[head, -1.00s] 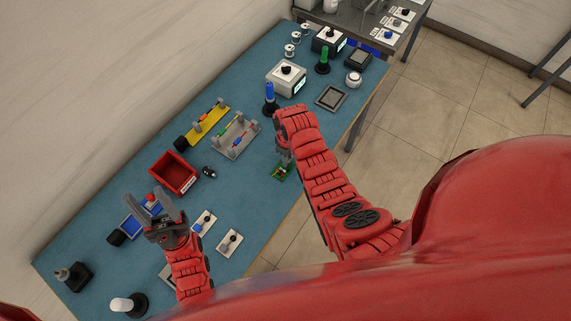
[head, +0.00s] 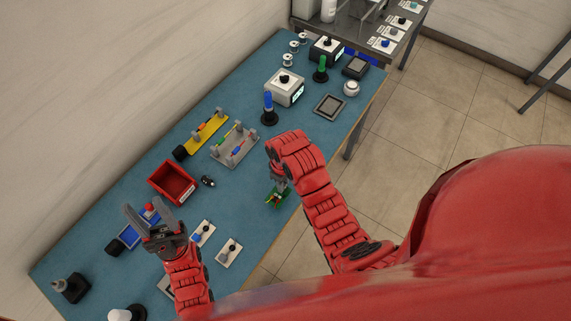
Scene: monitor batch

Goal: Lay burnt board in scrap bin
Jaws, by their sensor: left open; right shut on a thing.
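The scrap bin looks to be the red open box (head: 171,183) with a white label, on the left middle of the blue table; its inside looks empty. A small green board (head: 277,199) with coloured parts is under my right gripper (head: 277,189), near the table's front edge. My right gripper is shut on the board; its fingers are partly hidden by my wrist. Burn marks are too small to tell.
A grey rack (head: 234,145) and a yellow rack (head: 205,133) stand behind the bin. A small black object (head: 208,181) lies beside the bin's right side. White cards (head: 229,252) lie near my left arm. The table between the board and the black object is clear.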

